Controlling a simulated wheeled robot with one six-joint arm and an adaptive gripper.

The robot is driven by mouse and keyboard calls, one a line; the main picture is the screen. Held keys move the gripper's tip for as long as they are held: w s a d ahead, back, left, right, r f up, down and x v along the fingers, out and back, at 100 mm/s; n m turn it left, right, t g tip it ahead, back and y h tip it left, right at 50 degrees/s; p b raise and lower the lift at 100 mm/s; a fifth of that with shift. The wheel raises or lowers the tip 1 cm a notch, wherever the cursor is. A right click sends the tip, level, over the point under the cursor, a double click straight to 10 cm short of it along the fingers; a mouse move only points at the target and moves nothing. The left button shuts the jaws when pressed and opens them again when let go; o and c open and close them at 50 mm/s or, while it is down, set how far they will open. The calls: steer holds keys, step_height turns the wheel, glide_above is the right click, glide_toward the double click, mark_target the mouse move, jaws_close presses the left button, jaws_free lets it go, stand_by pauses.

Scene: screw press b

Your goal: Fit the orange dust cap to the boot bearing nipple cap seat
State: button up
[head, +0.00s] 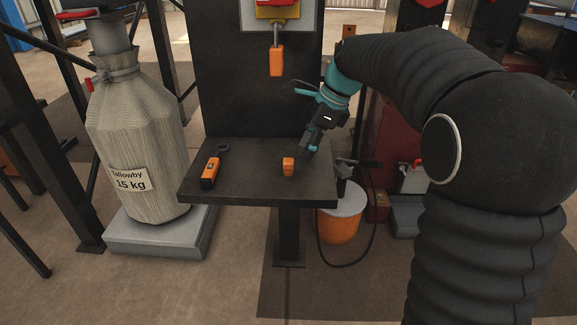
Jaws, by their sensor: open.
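A small orange piece that looks like the dust cap (288,166) stands on the dark shelf (255,187), right of its middle. My gripper (309,149) is open, with its fingers angled down just right of and above the dust cap. It appears apart from the cap, with nothing seen between its fingers. I cannot make out the boot bearing nipple or its cap seat; they are too small or hidden in this view.
An orange and black handheld tool (211,172) lies at the shelf's left. An orange pendant (276,60) hangs above. A full sack (140,140) stands left on a grey platform (160,238). An orange bucket (339,227) stands below right. The shelf's middle is clear.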

mark_target(289, 160)
steer(key=shift+a, duration=0.9)
steer(key=shift+a+b+x, duration=0.15)
steer(key=shift+b+x, duration=0.1)
steer(key=shift+x, duration=1.05)
steer(key=shift+a+b+x, duration=0.15)
steer(key=shift+b+x, duration=0.05)
steer(key=shift+x, duration=1.1)
steer(key=shift+r, duration=0.1)
steer(key=c, duration=0.9)
